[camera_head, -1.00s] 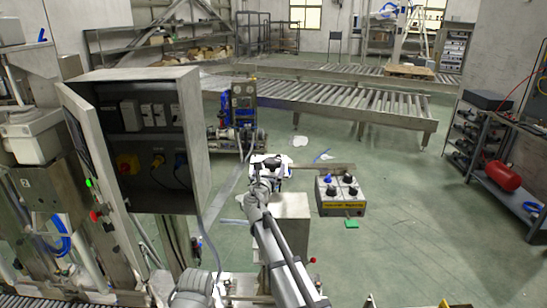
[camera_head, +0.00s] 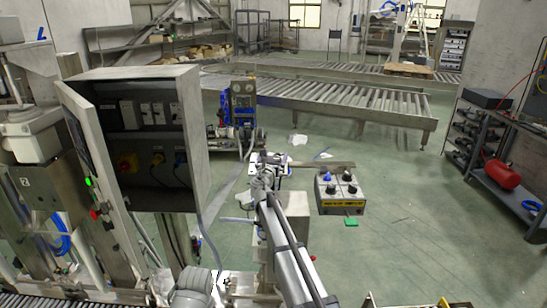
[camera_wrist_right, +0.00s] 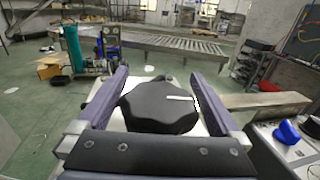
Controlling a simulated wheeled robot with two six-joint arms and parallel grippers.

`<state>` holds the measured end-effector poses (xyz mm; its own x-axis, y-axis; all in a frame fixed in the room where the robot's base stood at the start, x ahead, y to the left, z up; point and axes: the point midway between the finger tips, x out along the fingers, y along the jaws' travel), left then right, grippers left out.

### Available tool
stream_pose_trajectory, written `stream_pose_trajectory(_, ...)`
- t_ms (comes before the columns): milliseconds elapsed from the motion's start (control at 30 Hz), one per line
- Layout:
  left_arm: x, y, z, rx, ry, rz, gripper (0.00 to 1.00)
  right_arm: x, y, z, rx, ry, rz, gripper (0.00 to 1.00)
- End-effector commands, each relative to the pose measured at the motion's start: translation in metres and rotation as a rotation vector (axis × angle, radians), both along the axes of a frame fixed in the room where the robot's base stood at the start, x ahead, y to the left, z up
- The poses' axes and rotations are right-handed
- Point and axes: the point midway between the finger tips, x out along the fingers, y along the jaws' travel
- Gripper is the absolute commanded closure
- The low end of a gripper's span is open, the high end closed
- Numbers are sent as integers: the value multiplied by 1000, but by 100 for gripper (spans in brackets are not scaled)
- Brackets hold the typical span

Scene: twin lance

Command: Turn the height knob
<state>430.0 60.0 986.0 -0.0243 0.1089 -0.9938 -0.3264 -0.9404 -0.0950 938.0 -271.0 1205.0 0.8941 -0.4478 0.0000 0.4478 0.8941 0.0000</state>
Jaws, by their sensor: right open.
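A black lobed knob (camera_wrist_right: 160,108) with a white mark sits on a pale surface in the right wrist view. My right gripper (camera_wrist_right: 160,73) is open, with one finger on each side of the knob. I cannot tell whether either finger touches it. In the head view my right gripper (camera_head: 270,158) is near the middle, left of the knob box, and the black knob is too small to make out there. My left gripper is not in view.
A box (camera_head: 340,207) with a blue knob (camera_head: 327,178) and several black knobs stands right of my gripper. An open electrical cabinet (camera_head: 190,140) is at left. A roller conveyor (camera_head: 350,100) crosses behind.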

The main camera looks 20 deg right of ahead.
Motion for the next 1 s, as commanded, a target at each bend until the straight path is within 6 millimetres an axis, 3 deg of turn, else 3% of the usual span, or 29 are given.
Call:
stream_pose_trajectory(67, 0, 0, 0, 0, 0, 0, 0, 0, 0, 0, 0, 0, 0, 5)
stream_pose_trajectory(633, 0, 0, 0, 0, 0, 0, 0, 0, 0, 0, 0, 0, 0, 68)
stream_pose_trajectory(767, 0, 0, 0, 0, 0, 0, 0, -1, 0, 0, 0, 0, 17, 68)
stream_pose_trajectory(1000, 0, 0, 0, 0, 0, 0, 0, 1, 3, 0, 0, 0, 202, 68)
